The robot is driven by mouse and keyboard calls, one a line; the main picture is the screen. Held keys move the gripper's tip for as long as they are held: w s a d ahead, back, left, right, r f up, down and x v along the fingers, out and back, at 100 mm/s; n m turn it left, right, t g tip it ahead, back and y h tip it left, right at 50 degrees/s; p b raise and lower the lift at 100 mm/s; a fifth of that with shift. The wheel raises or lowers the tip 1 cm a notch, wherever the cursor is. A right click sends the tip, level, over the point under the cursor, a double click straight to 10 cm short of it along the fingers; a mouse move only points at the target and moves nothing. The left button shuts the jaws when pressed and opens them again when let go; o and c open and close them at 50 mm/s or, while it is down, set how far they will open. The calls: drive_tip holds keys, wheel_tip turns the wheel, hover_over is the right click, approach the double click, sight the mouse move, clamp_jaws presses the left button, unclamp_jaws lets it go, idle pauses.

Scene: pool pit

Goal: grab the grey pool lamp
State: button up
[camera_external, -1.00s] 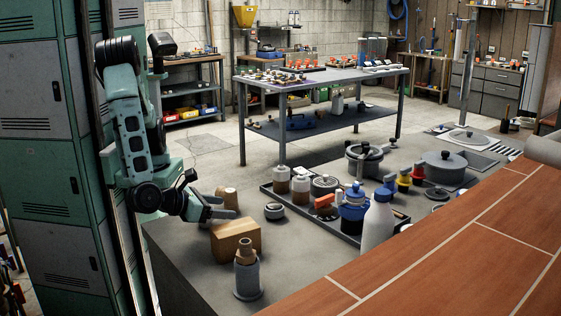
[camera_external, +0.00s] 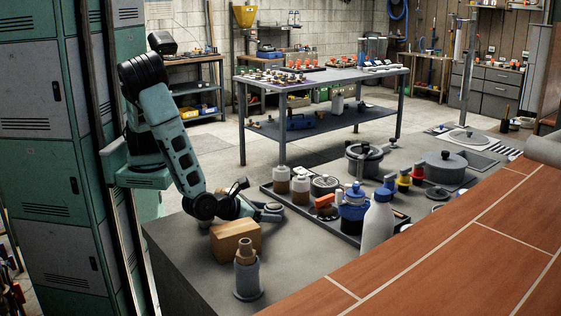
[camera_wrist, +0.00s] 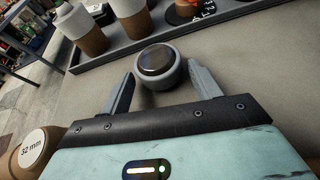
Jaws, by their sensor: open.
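The grey pool lamp (camera_external: 274,207) is a short round grey body on the bench top, left of the black tray. In the wrist view the lamp (camera_wrist: 159,67) shows a dark glassy lens in a grey ring. My gripper (camera_external: 262,212) is low over the bench and reaches right toward the lamp. In the wrist view my gripper (camera_wrist: 160,78) is open. Its fingertips are on either side of the lamp's near part, with a gap visible on each side. The fingers partly hide the lamp in the external view.
A black tray (camera_wrist: 220,22) with jars and bottles lies just beyond the lamp. A wooden block (camera_external: 235,238) sits below my wrist, with a grey fitting (camera_external: 247,278) in front. A tan cylinder marked "32 mm" (camera_wrist: 35,150) is at lower left in the wrist view.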

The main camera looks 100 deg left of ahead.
drive_tip(key=shift+x, duration=0.9)
drive_tip(key=shift+c, duration=0.3)
drive_tip(key=c, duration=0.7)
